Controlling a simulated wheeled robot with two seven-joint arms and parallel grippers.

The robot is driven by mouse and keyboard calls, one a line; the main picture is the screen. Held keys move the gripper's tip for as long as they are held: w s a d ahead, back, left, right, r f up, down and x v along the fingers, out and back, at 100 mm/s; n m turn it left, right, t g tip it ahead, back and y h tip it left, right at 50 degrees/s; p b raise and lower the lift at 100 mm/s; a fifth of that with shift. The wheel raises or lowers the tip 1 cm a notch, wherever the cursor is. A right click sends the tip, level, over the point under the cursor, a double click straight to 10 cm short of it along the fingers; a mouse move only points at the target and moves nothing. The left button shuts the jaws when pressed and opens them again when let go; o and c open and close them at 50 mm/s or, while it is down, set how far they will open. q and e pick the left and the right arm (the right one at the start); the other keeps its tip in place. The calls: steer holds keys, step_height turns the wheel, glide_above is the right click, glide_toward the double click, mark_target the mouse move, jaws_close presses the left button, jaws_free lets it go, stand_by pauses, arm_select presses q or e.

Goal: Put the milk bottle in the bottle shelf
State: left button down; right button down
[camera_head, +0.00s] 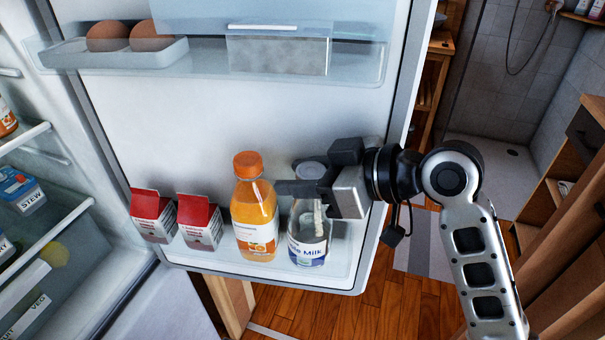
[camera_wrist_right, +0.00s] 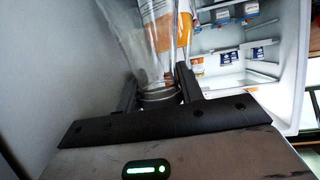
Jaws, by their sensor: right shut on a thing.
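The milk bottle (camera_head: 308,245) is clear glass with a white and blue label and a grey cap. It stands upright in the bottle shelf (camera_head: 342,262), the lower shelf of the open fridge door, at its right end. My right gripper (camera_head: 305,188) is shut on the bottle's upper part, just below the cap. In the right wrist view the bottle (camera_wrist_right: 130,40) rises between the two fingers (camera_wrist_right: 157,88), with its cap nearest the camera. The fingers hide part of the bottle's neck. My left gripper is not in view.
An orange juice bottle (camera_head: 254,210) stands just left of the milk bottle. Two red and white cartons (camera_head: 153,216) (camera_head: 200,222) stand further left in the same shelf. An upper door shelf holds eggs (camera_head: 108,36) and a clear box (camera_head: 278,52). Fridge shelves (camera_head: 40,235) are at left.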

steer(key=c, duration=1.2)
jaws_free()
steer(key=v, duration=1.2)
steer(key=shift+b, duration=0.3)
